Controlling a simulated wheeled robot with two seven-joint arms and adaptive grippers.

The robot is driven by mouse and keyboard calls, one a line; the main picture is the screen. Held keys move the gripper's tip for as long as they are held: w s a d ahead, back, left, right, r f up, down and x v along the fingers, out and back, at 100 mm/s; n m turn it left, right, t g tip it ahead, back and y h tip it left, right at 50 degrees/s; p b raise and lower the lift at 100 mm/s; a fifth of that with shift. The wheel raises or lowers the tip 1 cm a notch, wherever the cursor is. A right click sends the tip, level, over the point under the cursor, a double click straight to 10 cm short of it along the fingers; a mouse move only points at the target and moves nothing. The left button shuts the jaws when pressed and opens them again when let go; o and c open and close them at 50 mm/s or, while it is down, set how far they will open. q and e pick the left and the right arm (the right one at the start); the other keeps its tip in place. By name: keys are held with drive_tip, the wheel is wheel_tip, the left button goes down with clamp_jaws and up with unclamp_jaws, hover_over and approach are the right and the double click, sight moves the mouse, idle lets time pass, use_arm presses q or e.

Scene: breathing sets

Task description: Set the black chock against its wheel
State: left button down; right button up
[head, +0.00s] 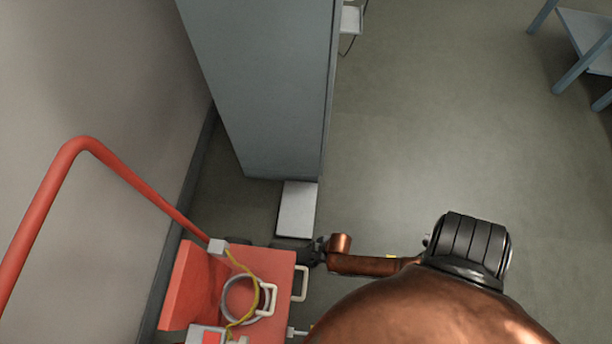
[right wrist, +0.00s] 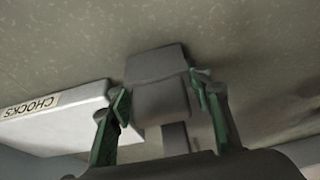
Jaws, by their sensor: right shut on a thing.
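The dark chock (right wrist: 158,92) sits between the green-padded fingers of my right gripper (right wrist: 160,103) in the right wrist view, with the floor beyond it. In the head view my right gripper (head: 312,252) is small and dark, at the right far corner of the red cart (head: 282,262). The chock is hard to tell apart from the gripper there. My left gripper is out of view.
A white box (head: 297,210) lies on the floor against the grey cabinet (head: 270,90); its CHOCKS label shows in the right wrist view (right wrist: 32,105). The cart's red handle (head: 130,185) rises by the left wall. Open floor lies to the right, with a blue-legged table (head: 585,45) far right.

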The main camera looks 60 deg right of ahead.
drive_tip(key=shift+w, duration=0.15)
drive_tip(key=shift+f, duration=0.1)
drive_tip(key=shift+f, duration=0.15)
drive_tip(key=o, duration=1.4)
